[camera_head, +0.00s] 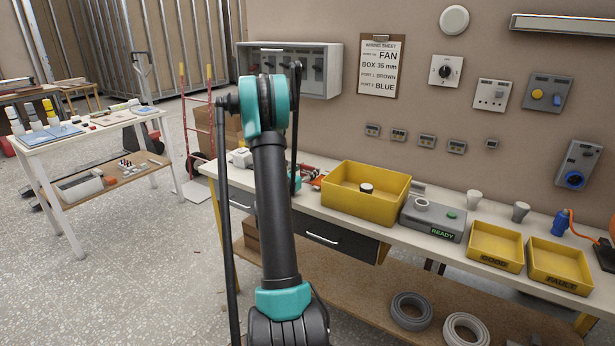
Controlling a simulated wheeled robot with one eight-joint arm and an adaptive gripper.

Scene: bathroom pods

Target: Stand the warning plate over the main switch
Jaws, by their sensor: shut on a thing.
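My black and teal arm rises in the middle of the picture and bends over at its top joint. A thin dark link hangs down behind it to a small teal part just above the bench. My gripper itself cannot be made out; the arm hides that spot. A white wall plate with a round black rotary knob (445,71) looks like the main switch, though no label on it can be read. Nothing stands over it. I cannot pick out the warning plate anywhere.
The bench (393,231) carries a large yellow bin (365,209), a grey READY box (445,228), and yellow GOOD (495,263) and FAULT (556,281) trays. A wiring sheet (380,67), sockets (491,95) and an open-front cabinet (290,70) hang on the wall. Open floor lies left.

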